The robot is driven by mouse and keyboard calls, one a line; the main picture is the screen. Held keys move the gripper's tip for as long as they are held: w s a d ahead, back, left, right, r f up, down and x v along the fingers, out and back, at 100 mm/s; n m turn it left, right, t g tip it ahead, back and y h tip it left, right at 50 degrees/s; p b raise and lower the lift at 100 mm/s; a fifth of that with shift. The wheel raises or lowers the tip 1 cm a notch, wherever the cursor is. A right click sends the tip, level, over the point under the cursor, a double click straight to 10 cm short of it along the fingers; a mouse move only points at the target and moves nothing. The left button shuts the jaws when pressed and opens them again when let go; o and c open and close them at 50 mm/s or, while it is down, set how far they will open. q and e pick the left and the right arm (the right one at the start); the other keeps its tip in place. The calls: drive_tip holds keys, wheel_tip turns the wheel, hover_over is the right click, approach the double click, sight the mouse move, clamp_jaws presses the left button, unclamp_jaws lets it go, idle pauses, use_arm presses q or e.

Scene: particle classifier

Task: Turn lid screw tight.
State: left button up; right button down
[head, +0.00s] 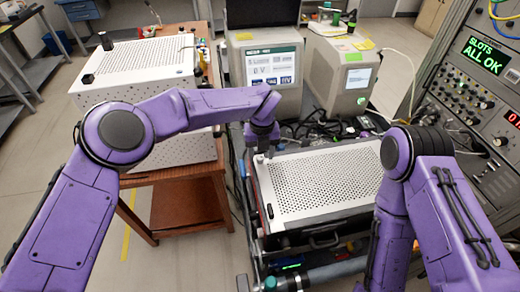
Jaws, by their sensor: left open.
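A pale perforated lid (318,183) lies flat on a dark box on the cart, right of centre. A small dark screw knob (270,211) stands near its left front edge. My left gripper (267,153) points down at the lid's far left corner, with its fingers open. The fingertips are small here, and any screw between them is hidden; I cannot tell whether they touch one. My right arm bends down at the right, in front of the lid's right side. Its gripper is out of the picture.
A second perforated white box (140,60) with dark knobs stands on a wooden table (185,205) at the left. Two instrument boxes (268,75) (340,75) and loose cables stand behind the lid. A control rack (480,110) reading "SLOTS ALL OK" bounds the right side.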

use_arm(q)
drive_tip(key=shift+a+f, duration=0.1)
drive_tip(key=shift+f, duration=0.3)
clamp_jaws()
